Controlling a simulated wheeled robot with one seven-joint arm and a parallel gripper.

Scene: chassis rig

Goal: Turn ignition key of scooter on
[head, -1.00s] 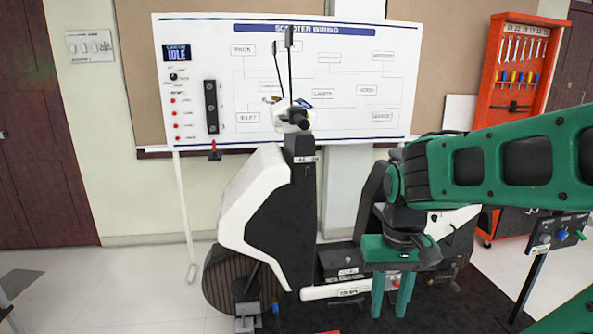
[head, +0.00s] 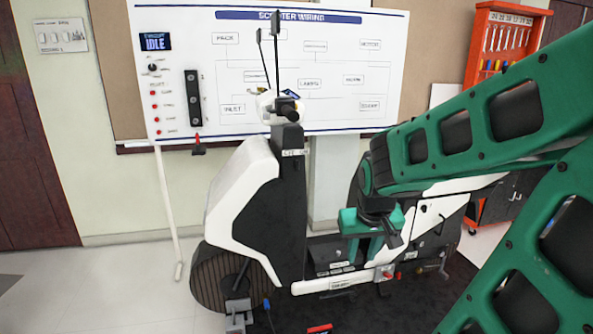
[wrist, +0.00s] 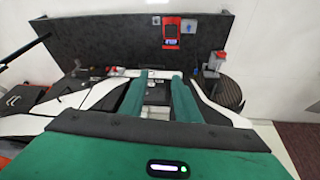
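The white and black scooter (head: 240,195) stands side-on in the head view, its handlebar (head: 283,107) and mirrors at the top. A small label plate (head: 294,153) sits on the upper front column; its text is too small to read surely. I cannot make out the ignition key in either view. My gripper (head: 366,257) points down over the scooter's low middle part, right of the front column and well below the handlebar. Its two green fingers are apart and empty. In the wrist view my gripper (wrist: 158,75) also shows spread fingers, above the scooter's white body (wrist: 98,95).
A wiring board (head: 330,75) with an IDLE display (head: 155,42) hangs behind the scooter. A red tool rack (head: 500,45) stands at the back right. A dark mat (head: 400,310) lies under the scooter, with a grey stand (head: 237,318) by the front wheel. Free floor is at the left.

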